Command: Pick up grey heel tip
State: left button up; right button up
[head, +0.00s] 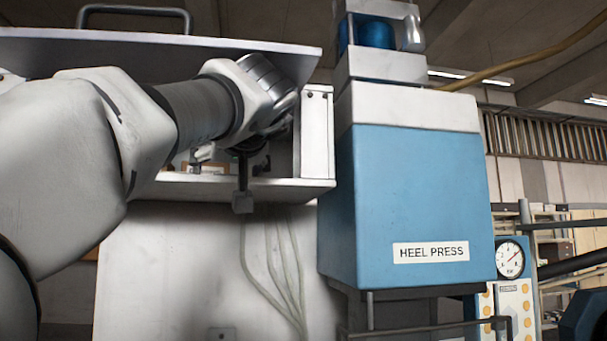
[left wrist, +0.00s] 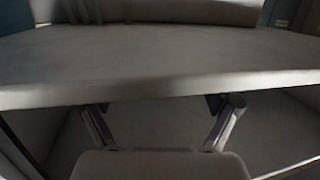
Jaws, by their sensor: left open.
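My left gripper (head: 240,185) is at the open front of a white cabinet (head: 317,135), below its raised lid (head: 250,45). One finger hangs down past the cabinet's lower front edge; the rest of the gripper is partly hidden by my wrist. In the left wrist view the two fingers of the left gripper (left wrist: 162,112) are spread apart with nothing seen between them. A pale panel edge (left wrist: 160,90) crosses just beyond the fingertips. I cannot make out a grey heel tip in either view. My right gripper is not in view.
A blue and white heel press (head: 415,200) stands close to the right of the cabinet. A pressure gauge (head: 510,259) and a control panel (head: 514,310) are at the far right. Cables (head: 285,265) hang below the cabinet. Small items inside it are mostly hidden.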

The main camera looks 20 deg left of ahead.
pick_arm(q)
jog(key=w, duration=0.1)
jog(key=w+a+f, duration=0.1)
jog(key=shift+w, duration=0.3)
jog(key=shift+s+r, duration=0.15)
jog(key=shift+c, duration=0.6)
jog(key=shift+s+d+r, duration=0.1)
jog(key=shift+s, duration=0.15)
jog(key=c, duration=0.6)
jog(key=shift+s, duration=0.1)
jog(key=c, duration=0.5)
